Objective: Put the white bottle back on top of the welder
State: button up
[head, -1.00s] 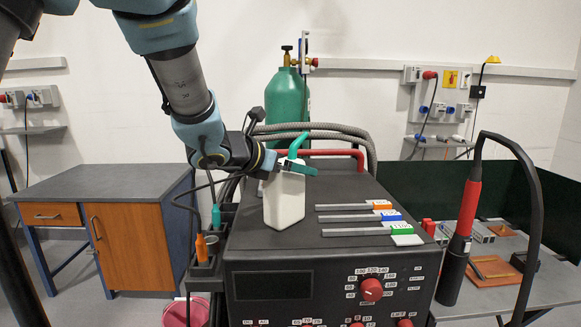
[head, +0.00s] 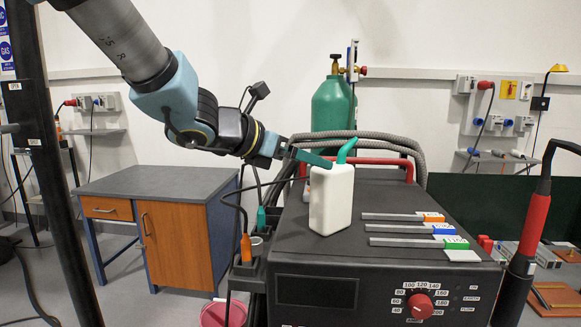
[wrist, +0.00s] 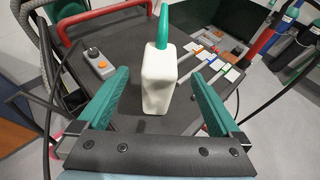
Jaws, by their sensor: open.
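The white bottle (head: 331,200) with a green spout stands upright on the dark top of the welder (head: 291,256), near its left side. In the wrist view the bottle (wrist: 159,82) stands just ahead of my gripper, centred between the lines of the fingers. My gripper (head: 305,156) is at the bottle's upper left in the head view. In the wrist view my gripper (wrist: 162,98) has its two green fingers wide apart, one on each side of the bottle with clear gaps. Nothing is held.
Flat bars with orange, blue and green ends (head: 408,229) lie right of the bottle. A red handle (head: 372,162) and grey hoses run behind it. A green gas cylinder (head: 333,105) stands at the back. A torch (head: 527,235) stands at the right.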

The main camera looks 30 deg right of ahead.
jog(key=shift+a, duration=0.1)
jog(key=w+a+f+n+t+y, duration=0.55)
jog(key=w+a+n, duration=0.75)
jog(key=n, duration=0.4)
jog(key=w+a+f+n+y, duration=0.1)
jog(key=a+f+n+y, duration=0.1)
jog(key=a+f+n, duration=0.4)
jog(key=w+a+f+n+y, duration=0.2)
jog(key=a+n+y, duration=0.1)
jog(key=a+n, duration=0.6)
jog(key=s+a+f+n+g+y, duration=0.1)
jog(key=s+a+f+n, duration=0.3)
jog(key=n, duration=0.6)
jog(key=s+a+f+n+g+y, duration=0.1)
jog(key=s+a+f+n+g, duration=0.3)
jog(key=s+a+n, duration=0.3)
jog(key=a+n, duration=0.1)
jog(key=n, duration=0.1)
jog(key=shift+a+n+y, duration=0.2)
jog(key=shift+n+y, duration=0.15)
jog(key=shift+n, duration=0.05)
jog(key=shift+w, duration=0.1)
jog(key=shift+c, duration=0.2)
